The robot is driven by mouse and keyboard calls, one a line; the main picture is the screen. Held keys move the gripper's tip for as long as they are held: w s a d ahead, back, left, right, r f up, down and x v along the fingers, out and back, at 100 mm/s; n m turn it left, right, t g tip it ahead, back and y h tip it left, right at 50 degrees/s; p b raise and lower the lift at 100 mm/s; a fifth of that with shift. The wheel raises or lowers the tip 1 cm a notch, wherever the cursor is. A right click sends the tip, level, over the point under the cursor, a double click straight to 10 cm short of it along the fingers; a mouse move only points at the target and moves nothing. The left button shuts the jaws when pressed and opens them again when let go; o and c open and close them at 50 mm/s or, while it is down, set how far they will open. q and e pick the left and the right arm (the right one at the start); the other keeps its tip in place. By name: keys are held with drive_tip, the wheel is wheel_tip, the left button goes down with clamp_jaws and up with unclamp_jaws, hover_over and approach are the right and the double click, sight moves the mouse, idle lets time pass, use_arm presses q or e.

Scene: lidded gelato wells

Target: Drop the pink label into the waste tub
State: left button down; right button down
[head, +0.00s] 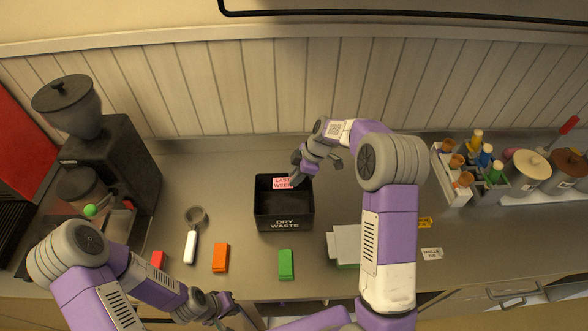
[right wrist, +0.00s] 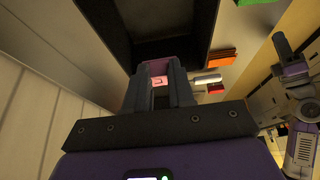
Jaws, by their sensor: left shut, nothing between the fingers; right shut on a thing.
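The pink label (head: 282,183), printed "LAST WEEK", shows at the back of the black waste tub (head: 284,224), marked "DRY WASTE", in the head view. My right gripper (head: 297,181) is shut on the label, over the tub's back right part. In the right wrist view a pink patch of the label (right wrist: 158,82) shows between the fingers, with the dark tub (right wrist: 225,25) beyond. I cannot tell how far the label is above the tub floor. My left gripper (head: 228,312) is shut and empty near the counter's front edge.
Orange (head: 220,257), green (head: 286,264) and red (head: 157,260) blocks and a white-handled scoop (head: 190,244) lie in front of and left of the tub. A coffee grinder (head: 110,140) stands left. Bottles and tubs (head: 480,165) stand right. Small tags (head: 431,254) lie at right.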

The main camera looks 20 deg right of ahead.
drive_tip(key=b, duration=0.5)
hover_over(296, 209)
drive_tip(key=shift+a+f, duration=0.1)
drive_tip(key=shift+f, duration=6.7)
drive_tip(key=c, duration=0.9)
unclamp_jaws()
drive_tip(key=shift+p+v, duration=1.2)
drive_tip(key=shift+v, duration=2.8)
